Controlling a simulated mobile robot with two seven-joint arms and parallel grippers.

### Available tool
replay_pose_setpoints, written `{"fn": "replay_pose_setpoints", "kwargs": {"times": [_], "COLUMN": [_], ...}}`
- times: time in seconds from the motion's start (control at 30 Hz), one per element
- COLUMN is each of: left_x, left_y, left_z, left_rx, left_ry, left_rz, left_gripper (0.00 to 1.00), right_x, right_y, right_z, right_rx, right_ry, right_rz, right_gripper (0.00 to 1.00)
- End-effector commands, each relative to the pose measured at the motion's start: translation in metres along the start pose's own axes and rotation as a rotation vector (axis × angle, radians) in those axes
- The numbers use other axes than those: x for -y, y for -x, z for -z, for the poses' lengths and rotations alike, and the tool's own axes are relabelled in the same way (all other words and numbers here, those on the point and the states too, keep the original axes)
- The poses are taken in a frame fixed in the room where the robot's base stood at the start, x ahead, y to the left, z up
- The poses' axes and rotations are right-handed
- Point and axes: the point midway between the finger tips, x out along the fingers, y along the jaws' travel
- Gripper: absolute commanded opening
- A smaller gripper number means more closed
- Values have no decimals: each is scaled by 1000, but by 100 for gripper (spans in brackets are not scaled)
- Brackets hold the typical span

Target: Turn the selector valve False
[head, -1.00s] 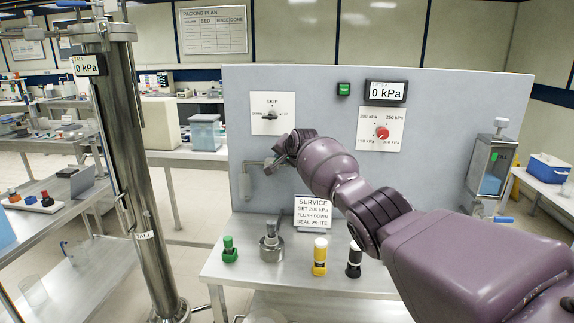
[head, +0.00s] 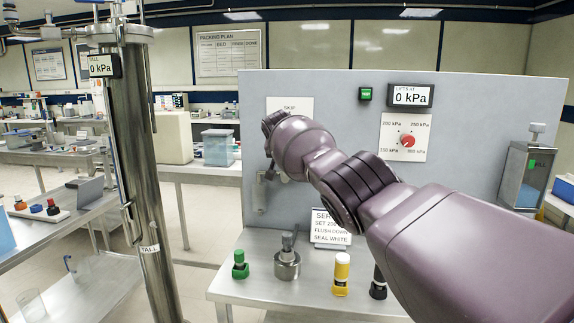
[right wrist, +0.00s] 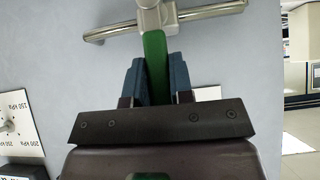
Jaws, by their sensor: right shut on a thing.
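The selector plate (head: 290,102), marked SKIP at its top, is on the upright grey panel. My right arm hides most of it and its pointer in the head view. My right gripper (right wrist: 157,68) shows in the right wrist view with its blue fingers shut on a green handle (right wrist: 155,45). The handle joins a silver fitting (right wrist: 150,14) with a metal cross pipe (right wrist: 205,12). In the head view my wrist hides the grip, so the handle's angle against the plate cannot be told. My left gripper is not in view.
A red pressure knob (head: 407,141) and a display reading 0 kPa (head: 411,95) are to the right on the panel. Green (head: 240,265), yellow (head: 341,272) and black-capped (head: 378,283) pieces stand on the bench below. A tall steel column (head: 145,180) stands at left.

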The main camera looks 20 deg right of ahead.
Motion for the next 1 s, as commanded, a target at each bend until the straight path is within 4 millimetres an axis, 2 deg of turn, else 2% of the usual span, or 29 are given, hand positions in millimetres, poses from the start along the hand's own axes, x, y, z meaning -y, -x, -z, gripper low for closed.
{"fn": "replay_pose_setpoints", "kwargs": {"times": [0.03,0.57,0.6,0.73,1.0], "left_x": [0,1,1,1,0], "left_y": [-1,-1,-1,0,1], "left_z": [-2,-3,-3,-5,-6], "left_rx": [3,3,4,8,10], "left_ry": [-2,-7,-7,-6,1], "left_rz": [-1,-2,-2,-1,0], "left_gripper": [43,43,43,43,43], "right_x": [1,2,2,2,2], "right_y": [-4,-1,-1,-1,0], "right_z": [-3,-1,-1,-1,0], "right_rx": [2,1,1,1,0], "right_ry": [10,25,25,23,22], "right_rz": [-9,-23,-23,-22,-20], "right_gripper": [0,0,27,47,47]}}
